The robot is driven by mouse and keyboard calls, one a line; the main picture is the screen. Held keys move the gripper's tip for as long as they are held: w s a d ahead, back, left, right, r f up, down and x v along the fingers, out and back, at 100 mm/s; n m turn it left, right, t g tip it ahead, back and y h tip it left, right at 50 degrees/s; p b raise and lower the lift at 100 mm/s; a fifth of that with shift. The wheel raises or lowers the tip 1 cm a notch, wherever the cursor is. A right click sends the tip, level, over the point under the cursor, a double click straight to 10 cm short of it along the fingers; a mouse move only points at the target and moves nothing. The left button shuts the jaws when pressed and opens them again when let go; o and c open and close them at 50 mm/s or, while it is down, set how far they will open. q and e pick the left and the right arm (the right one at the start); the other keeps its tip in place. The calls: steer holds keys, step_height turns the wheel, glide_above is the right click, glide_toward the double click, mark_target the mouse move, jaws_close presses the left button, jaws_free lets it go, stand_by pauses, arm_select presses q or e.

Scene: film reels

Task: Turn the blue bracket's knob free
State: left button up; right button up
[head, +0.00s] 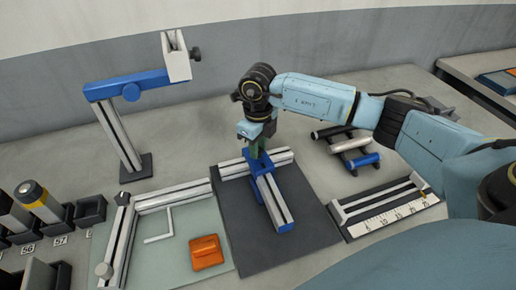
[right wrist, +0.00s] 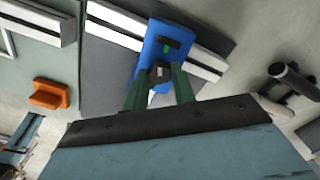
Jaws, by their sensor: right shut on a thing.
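The blue bracket (head: 262,167) sits at the junction of two silver rails on the dark mat. In the right wrist view the blue bracket (right wrist: 150,50) carries a small dark knob (right wrist: 160,72) and a green bar across its face. My right gripper (head: 257,146) reaches down over the bracket from above. In the right wrist view its green fingers (right wrist: 159,90) stand on either side of the knob and are shut on it. The fingers partly hide the knob's sides. My left gripper does not show clearly in either view.
A tall stand with a blue arm (head: 130,84) rises at the left. A green mat with an orange block (head: 206,252) lies left of the dark mat (head: 238,235). A rack of cylinders (head: 350,145) and a ruled rail fixture (head: 385,208) are at the right.

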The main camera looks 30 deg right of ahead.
steer(key=n+b, duration=0.2)
steer(key=n, duration=0.3)
steer(key=shift+n+b, duration=0.3)
steer(key=shift+b, duration=0.05)
steer(key=n+b, duration=0.2)
steer(key=n, duration=0.4)
steer(key=shift+b, duration=0.35)
steer(key=shift+n+b, duration=0.6)
steer(key=shift+n, duration=0.8)
steer(key=shift+n+b, duration=0.5)
steer(key=shift+n, duration=0.7)
steer(key=shift+n+b, duration=0.3)
steer(key=shift+n, duration=0.6)
arm_select(q)
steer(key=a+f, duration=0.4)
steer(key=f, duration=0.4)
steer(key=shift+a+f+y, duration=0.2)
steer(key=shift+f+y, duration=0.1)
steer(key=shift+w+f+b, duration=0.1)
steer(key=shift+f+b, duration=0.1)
steer(key=shift+b, duration=0.1)
arm_select(e)
steer(key=shift+n, duration=0.8)
steer(key=o, duration=1)
